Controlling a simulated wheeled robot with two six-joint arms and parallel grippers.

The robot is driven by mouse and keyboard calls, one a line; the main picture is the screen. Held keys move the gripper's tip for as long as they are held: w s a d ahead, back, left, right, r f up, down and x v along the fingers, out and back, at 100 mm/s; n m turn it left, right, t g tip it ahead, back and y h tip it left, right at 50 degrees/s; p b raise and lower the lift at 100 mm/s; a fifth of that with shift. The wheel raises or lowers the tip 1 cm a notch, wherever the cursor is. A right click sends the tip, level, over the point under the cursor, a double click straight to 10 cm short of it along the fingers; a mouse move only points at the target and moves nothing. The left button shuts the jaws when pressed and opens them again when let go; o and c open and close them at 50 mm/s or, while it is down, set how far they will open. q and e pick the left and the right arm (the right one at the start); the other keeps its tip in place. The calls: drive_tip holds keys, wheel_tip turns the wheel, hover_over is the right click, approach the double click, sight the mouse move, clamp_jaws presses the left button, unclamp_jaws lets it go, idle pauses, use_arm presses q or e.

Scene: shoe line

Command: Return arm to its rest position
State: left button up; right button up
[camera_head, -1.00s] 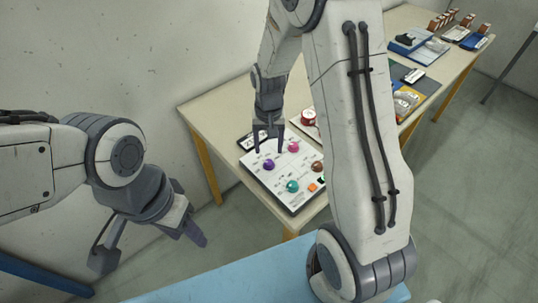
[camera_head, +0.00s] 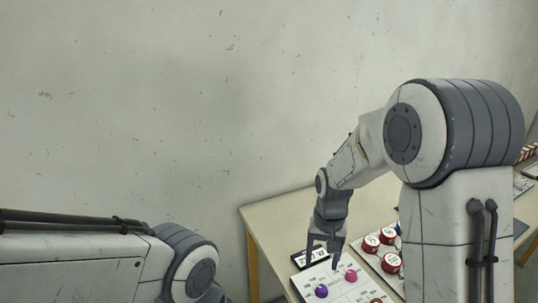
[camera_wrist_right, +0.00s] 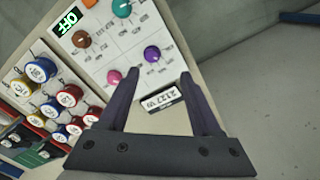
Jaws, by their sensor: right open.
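My right gripper (camera_head: 322,264) is open and empty, pointing down over the back part of a white control panel (camera_head: 345,290) on the table. A small display (camera_wrist_right: 160,99) lies close to the fingers. Whether the fingertips touch the panel cannot be told. My left arm (camera_head: 190,265) shows at the lower left; its gripper is out of the picture.
The beige table (camera_head: 285,208) stands near a wall (camera_head: 150,110). Several red-and-white round pieces (camera_head: 371,244) sit right of the panel.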

drive_tip(key=s+a+r+n, duration=0.6)
drive_tip(key=s+a, duration=0.5)
drive_tip(key=s, duration=0.1)
drive_tip(key=s+a+r+n+y, duration=0.1)
drive_tip(key=s+n, duration=0.3)
drive_tip(key=s, duration=0.7)
drive_tip(key=shift+a+n, duration=0.3)
drive_tip(key=shift+a, duration=0.1)
drive_tip(key=shift+r, duration=0.15)
